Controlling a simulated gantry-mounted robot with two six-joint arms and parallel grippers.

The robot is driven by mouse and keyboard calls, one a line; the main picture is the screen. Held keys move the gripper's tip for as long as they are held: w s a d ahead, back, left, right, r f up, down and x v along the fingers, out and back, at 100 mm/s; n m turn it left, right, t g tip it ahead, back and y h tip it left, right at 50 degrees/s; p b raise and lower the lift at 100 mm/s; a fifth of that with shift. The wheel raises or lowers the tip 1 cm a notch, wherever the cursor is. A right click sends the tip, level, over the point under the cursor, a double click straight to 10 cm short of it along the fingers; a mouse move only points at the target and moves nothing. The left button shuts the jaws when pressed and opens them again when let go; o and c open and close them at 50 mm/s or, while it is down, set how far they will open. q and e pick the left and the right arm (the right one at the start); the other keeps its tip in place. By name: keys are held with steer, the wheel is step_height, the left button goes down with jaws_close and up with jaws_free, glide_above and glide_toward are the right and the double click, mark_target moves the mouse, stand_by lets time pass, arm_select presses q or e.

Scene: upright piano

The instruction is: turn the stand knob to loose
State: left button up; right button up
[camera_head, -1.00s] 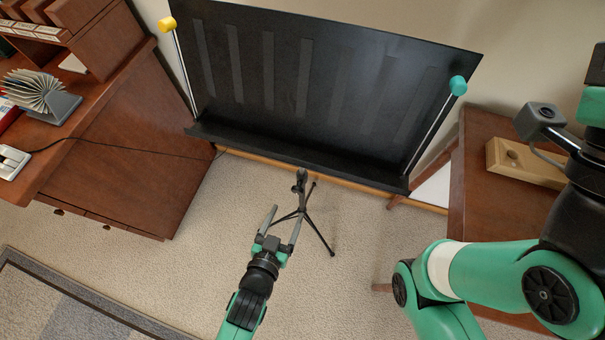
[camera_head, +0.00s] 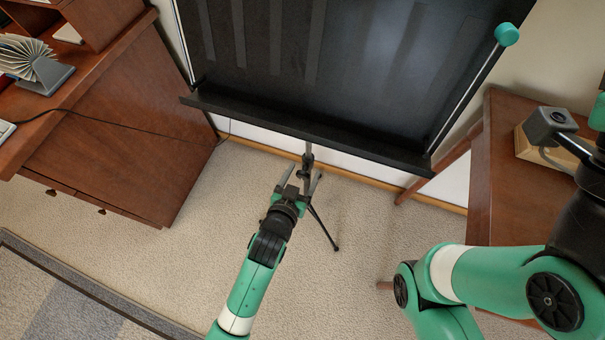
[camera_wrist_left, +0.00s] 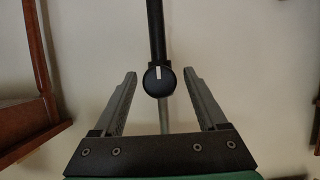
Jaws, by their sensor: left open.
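The black music stand has a wide ribbed panel (camera_head: 330,70) with a lower ledge, on a thin pole above a tripod (camera_head: 322,225). The stand knob (camera_wrist_left: 159,80) is a round black disc with a white mark pointing up, seen on the pole in the left wrist view. My left gripper (camera_head: 303,172) is open in front of the pole; in the left wrist view its fingers (camera_wrist_left: 159,74) stand either side of the knob, with a gap on both sides. In the head view the fingers partly hide the knob. My right arm is at the right; its gripper fingers do not show.
A wooden desk (camera_head: 115,130) stands at the left and a brown side table (camera_head: 510,200) at the right. The carpet (camera_head: 170,270) around the tripod is clear.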

arm_select(q)
jaws_close()
steer(key=shift+a+r+n+p, duration=0.1)
steer(key=shift+n+p, duration=0.2)
steer(key=shift+p, duration=0.15)
steer(key=shift+n+h+p, duration=0.3)
steer(key=shift+h, duration=0.1)
steer(key=shift+n+g+h, duration=0.3)
steer(key=shift+n+h, duration=0.3)
steer(key=shift+n, duration=0.3)
jaws_free()
